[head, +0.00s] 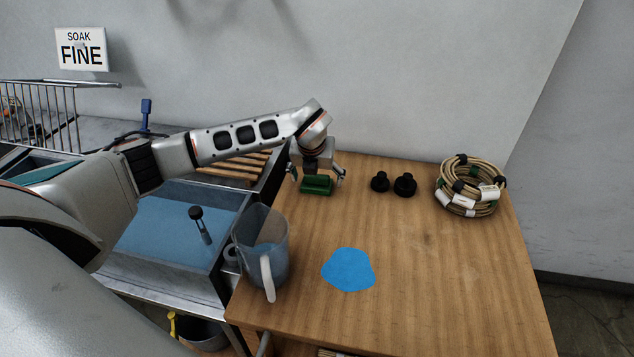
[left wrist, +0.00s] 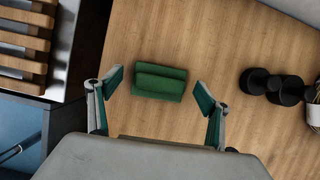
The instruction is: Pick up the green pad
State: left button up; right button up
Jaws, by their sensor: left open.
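The green pad (head: 317,185) lies on the wooden table near its back left edge. In the left wrist view the green pad (left wrist: 159,82) is a block with a raised ridge, lying flat just beyond the fingertips. My left gripper (head: 318,176) is open and points down over the pad, one finger to either side. In the left wrist view its two fingertips (left wrist: 155,80) are spread wider than the pad and apart from it. My right gripper is not in view.
A clear jug (head: 262,248) is at the table's left edge, by a blue patch (head: 348,270). A sink of blue water (head: 165,232) lies left. The table's right front is clear.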

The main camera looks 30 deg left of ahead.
pick_arm(q)
jog(key=shift+w+f, duration=0.15)
jog(key=shift+f, duration=0.25)
jog(key=shift+c, duration=0.3)
jog(key=c, duration=1.1)
jog(key=shift+c, duration=0.2)
jog(key=shift+r, duration=0.1)
notch_tip(320, 180, up, 20)
jog(key=shift+b, duration=0.45)
